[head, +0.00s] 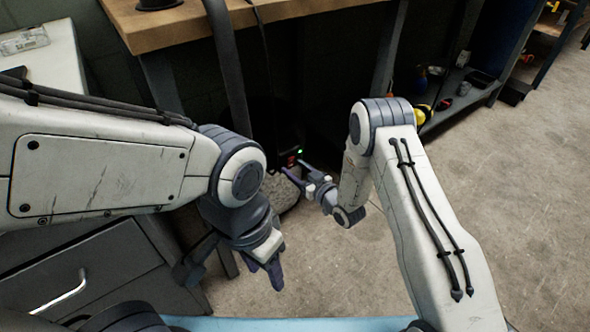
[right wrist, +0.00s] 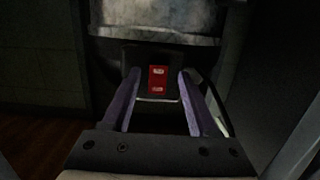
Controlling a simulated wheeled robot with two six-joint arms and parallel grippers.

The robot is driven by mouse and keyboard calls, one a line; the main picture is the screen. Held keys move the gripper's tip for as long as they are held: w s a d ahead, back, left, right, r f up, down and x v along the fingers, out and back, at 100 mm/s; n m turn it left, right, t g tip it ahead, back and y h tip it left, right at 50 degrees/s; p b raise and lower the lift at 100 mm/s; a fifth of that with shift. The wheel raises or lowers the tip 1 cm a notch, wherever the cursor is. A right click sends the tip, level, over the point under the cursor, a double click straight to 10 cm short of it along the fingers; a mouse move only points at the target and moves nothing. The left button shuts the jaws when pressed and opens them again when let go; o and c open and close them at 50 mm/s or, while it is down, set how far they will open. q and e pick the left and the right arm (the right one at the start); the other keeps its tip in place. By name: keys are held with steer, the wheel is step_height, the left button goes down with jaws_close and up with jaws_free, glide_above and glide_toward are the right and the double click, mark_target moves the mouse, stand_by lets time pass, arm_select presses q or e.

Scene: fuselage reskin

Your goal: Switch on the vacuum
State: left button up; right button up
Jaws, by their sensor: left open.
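The vacuum (head: 284,196) stands in shadow under the wooden workbench, mostly hidden by my arms. A small red switch (head: 292,159) with a green light (head: 300,151) beside it shows on its dark body. In the right wrist view, the red rocker switch (right wrist: 158,78) sits on a dark panel below the grey vacuum body (right wrist: 155,40). My right gripper (head: 293,169) is open and empty, its purple fingers either side of the switch in that view; I cannot tell whether they touch the panel. My left gripper (head: 266,276) is open and empty, lower and nearer, away from the vacuum.
The wooden workbench (head: 200,28) overhangs the vacuum, with its metal legs close by. A dark hose (head: 266,50) hangs over its edge. A grey drawer cabinet (head: 85,270) stands at left. A low shelf (head: 465,95) with tools stands at right. Concrete floor (head: 530,190) is clear at right.

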steer(key=shift+s+d, duration=0.15)
steer(key=shift+d, duration=0.05)
steer(key=p+v, duration=0.4)
steer(key=v, duration=0.6)
